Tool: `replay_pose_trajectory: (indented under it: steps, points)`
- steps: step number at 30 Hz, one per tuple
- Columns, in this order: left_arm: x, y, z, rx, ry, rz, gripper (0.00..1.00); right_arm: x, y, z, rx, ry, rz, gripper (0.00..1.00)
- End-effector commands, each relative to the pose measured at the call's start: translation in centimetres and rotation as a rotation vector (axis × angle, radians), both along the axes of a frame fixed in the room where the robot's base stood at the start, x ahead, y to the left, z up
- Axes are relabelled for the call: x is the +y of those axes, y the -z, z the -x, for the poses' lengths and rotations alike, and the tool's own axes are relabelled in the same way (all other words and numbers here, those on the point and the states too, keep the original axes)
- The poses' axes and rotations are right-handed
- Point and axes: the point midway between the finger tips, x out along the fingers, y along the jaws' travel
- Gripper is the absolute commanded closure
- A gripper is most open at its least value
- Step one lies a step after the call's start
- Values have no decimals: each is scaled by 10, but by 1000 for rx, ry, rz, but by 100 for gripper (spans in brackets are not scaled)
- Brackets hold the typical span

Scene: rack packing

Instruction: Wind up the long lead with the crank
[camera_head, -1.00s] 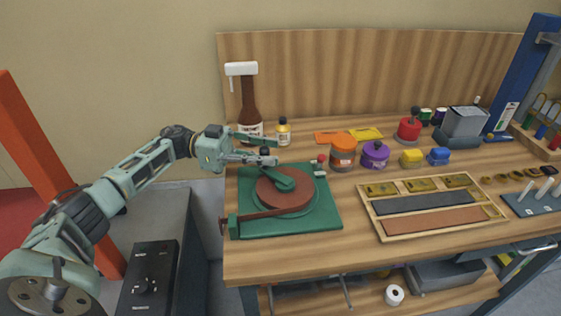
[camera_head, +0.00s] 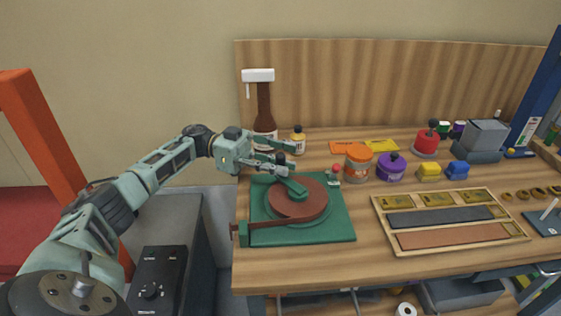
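The crank winder has a green base (camera_head: 342,226), a brown reel (camera_head: 312,209) and a green crank arm (camera_head: 296,189) with a dark knob (camera_head: 280,158) at its far-left end. The reddish-brown lead (camera_head: 270,222) lies around the reel's front and runs left to the upright at the base's front-left corner. My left gripper (camera_head: 290,159) is over the back-left of the winder with its fingers apart, one on each side of the knob. I cannot tell whether either finger touches it. My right gripper is not in view.
A brown bottle with a white cap (camera_head: 264,105) and a small yellow-labelled bottle (camera_head: 298,139) stand behind the gripper. Orange-lidded (camera_head: 358,163) and purple (camera_head: 391,168) jars stand right of the winder. A wooden tray (camera_head: 457,248) lies farther right. The table's front edge is clear.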

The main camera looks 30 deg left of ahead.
Motion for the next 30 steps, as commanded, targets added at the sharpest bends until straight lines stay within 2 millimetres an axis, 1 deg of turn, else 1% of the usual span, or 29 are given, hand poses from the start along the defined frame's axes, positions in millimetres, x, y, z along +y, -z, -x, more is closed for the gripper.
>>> replay_pose_trajectory:
  steps: [6, 11, 14, 21, 27, 30]
  points:
    - [0, 0, 0, 1, 0, 1, 63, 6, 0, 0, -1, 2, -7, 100]
    - [4, 0, 0, 1, -1, 1, 63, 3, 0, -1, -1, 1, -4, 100]
    - [16, 0, 2, 1, -3, 0, 63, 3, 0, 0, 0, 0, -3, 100]
    - [53, -1, 10, 1, -4, 2, 63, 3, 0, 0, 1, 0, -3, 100]
    - [69, 0, 14, 0, -2, 1, 63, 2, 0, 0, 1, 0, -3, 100]
    - [72, 0, 15, 0, 0, 1, 63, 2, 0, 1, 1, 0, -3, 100]
